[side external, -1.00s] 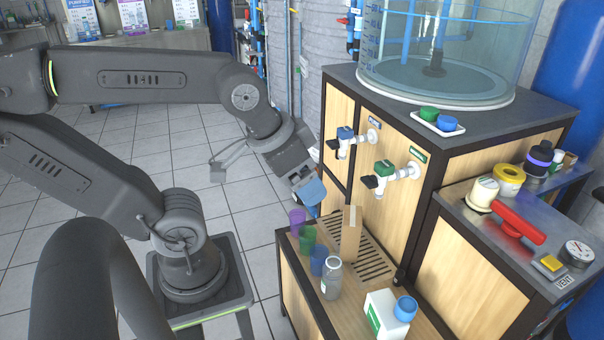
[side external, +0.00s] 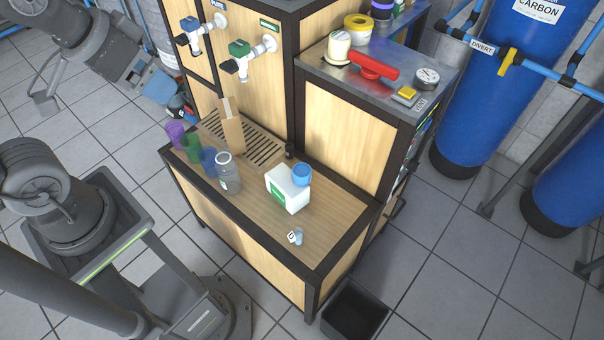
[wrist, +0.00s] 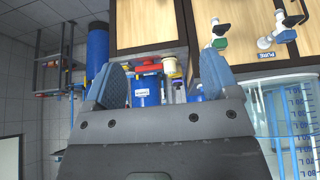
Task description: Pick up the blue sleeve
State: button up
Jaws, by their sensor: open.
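My gripper (side external: 172,98) is at the upper left in the side external view, near the left end of the wooden cabinet. In the wrist view my gripper (wrist: 160,82) shows two blue fingers spread apart with nothing between them. A small light-blue piece (side external: 298,236) with a white tag lies on the cabinet's front ledge. I cannot tell for certain which of these is the blue sleeve. My gripper is well to the left of both.
Purple (side external: 175,134), green (side external: 191,148) and blue (side external: 209,160) cups and a clear bottle (side external: 229,173) line the ledge. A cardboard piece (side external: 231,126) stands behind them on a slotted grate (side external: 258,143). Taps (side external: 238,56) jut from the panel. The ledge's right front is mostly clear.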

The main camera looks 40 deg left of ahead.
jog(key=shift+o, duration=0.5)
jog(key=m+g, duration=0.6)
jog(key=m, duration=1.4)
send_over(302, 170)
notch_tip(302, 170, down, 37)
jog(key=shift+w+f, duration=0.1)
jog(key=shift+f, duration=2.9)
jog(key=shift+c, duration=0.2)
